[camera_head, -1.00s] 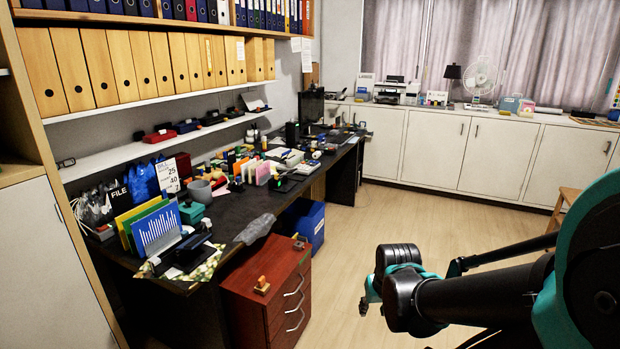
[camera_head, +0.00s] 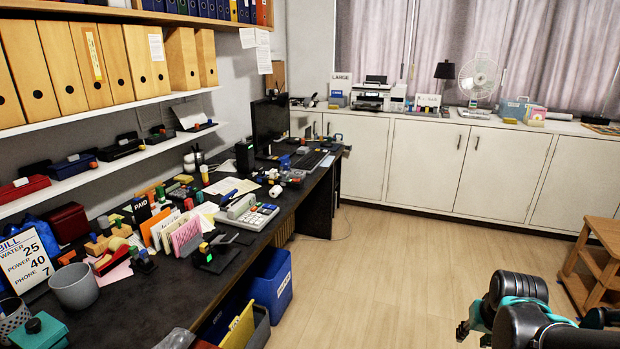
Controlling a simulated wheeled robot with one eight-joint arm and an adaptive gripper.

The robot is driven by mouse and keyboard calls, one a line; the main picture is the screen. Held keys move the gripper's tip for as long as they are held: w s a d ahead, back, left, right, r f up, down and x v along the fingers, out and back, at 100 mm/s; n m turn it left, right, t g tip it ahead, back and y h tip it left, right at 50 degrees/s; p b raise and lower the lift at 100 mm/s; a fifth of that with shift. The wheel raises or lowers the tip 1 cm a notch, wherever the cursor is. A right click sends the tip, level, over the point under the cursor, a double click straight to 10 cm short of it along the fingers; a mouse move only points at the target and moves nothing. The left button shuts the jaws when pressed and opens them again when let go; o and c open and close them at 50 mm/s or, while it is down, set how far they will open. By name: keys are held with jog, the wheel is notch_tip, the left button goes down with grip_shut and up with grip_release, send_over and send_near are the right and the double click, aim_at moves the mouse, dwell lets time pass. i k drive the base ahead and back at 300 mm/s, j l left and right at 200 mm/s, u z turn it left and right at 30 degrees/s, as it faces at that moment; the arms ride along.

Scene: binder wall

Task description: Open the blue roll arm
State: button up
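I cannot tell which thing is the blue roll arm. Blue things in view are a small flat blue case (camera_head: 72,166) on the lower wall shelf, a small blue item (camera_head: 285,162) on the desk near the keyboard, and a light blue box (camera_head: 517,108) on the far counter. My gripper (camera_head: 472,320) is at the bottom right, over the floor and far from all of these. Its teal fingers are partly hidden by the dark wrist, so its opening does not show. Nothing is seen in it.
A wooden stool (camera_head: 600,258) is at right. The middle floor is clear.

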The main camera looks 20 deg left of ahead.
aim_at(231, 194)
jog(key=i+u, duration=0.4)
jog(key=i, duration=0.25)
jog(key=i+l+u, duration=0.25)
jog(key=i+u, duration=0.15)
jog(key=i, duration=0.25)
